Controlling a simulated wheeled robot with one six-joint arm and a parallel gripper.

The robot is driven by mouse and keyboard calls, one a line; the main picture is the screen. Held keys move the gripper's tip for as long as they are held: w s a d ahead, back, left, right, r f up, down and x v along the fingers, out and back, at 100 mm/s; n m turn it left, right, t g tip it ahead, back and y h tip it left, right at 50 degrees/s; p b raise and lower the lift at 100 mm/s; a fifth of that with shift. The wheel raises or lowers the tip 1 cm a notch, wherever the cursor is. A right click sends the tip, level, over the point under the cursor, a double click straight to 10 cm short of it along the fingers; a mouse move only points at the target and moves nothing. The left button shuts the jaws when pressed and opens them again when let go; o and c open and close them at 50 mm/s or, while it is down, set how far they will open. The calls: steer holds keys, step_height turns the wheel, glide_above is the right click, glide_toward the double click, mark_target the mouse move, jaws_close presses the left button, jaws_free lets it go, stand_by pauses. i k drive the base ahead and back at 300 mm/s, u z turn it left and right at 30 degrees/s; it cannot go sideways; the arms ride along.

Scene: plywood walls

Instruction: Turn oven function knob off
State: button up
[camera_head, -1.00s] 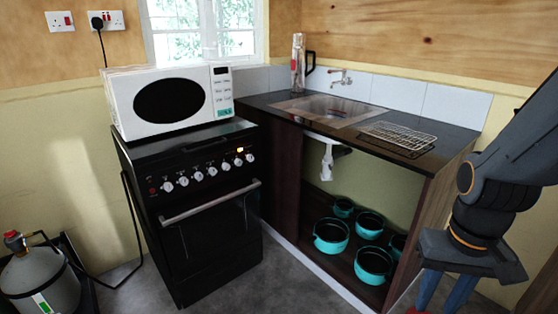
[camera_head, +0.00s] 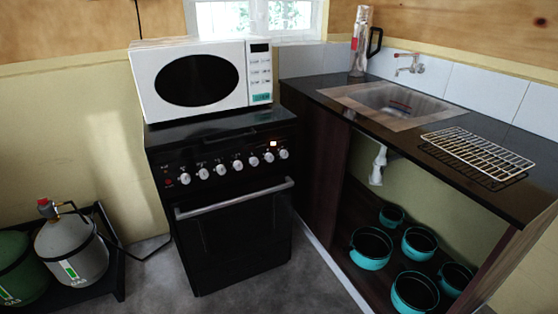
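The black oven (camera_head: 238,240) stands against the back wall in the head view, its front facing me. A row of several white knobs (camera_head: 220,168) runs across its upper front panel. A small orange light (camera_head: 273,144) glows above the knobs at the right end of the panel. Which knob sets the oven function, and how it is turned, is too small to tell. The oven door is shut, with a silver handle (camera_head: 233,199) across its top. My gripper is not in view.
A white microwave (camera_head: 200,82) sits on the oven. Gas cylinders (camera_head: 72,250) stand at the left. At the right is a counter with a sink (camera_head: 388,101), a wire rack (camera_head: 478,155) and teal pots (camera_head: 371,248) below. Grey floor is clear before the oven.

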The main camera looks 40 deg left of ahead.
mark_target(253, 160)
steer(key=u, duration=0.5)
steer(key=i, duration=0.8)
steer(key=u, duration=0.8)
